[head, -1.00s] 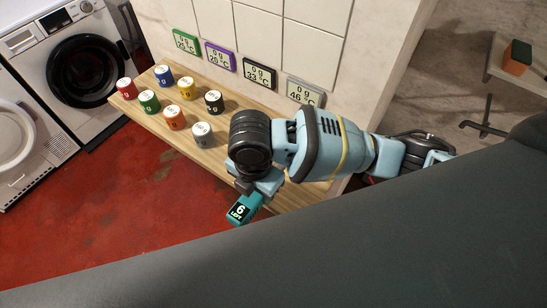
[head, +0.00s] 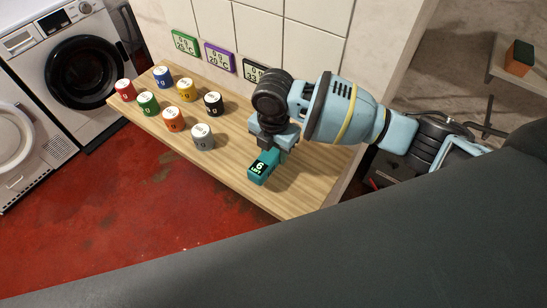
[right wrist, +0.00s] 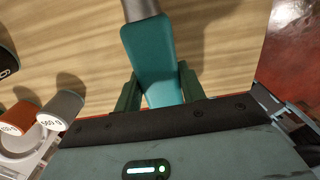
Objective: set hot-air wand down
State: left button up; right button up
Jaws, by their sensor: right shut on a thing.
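The hot-air wand (head: 262,168) is teal, with a dark label showing a 6. My right gripper (head: 274,143) is shut on it, over the wooden shelf (head: 307,180) near its front edge. In the right wrist view the two fingers (right wrist: 159,85) press on both sides of the teal wand body (right wrist: 150,47), and its grey nozzle (right wrist: 140,9) points away at the top. I cannot tell whether the wand touches the wood. My left gripper is not in view.
Several coloured weights stand on the shelf to the left; the grey one (head: 203,137) is nearest the wand. Display panels, such as the purple one (head: 220,57), line the tiled wall. The shelf right of the wand is bare. Washing machines (head: 80,60) stand at the left.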

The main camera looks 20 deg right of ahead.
aim_at(273, 151)
jog(key=shift+s+a+f, duration=0.1)
jog(key=shift+f, duration=1.55)
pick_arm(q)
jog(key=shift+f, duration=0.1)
pick_arm(e)
jog(key=shift+f, duration=0.15)
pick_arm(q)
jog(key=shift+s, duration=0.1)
pick_arm(e)
jog(key=o, duration=0.9)
notch_tip(273, 151, up, 12)
jog(key=shift+s+r+p, duration=0.1)
jog(key=shift+r+p, duration=0.05)
jog(key=shift+p, duration=0.35)
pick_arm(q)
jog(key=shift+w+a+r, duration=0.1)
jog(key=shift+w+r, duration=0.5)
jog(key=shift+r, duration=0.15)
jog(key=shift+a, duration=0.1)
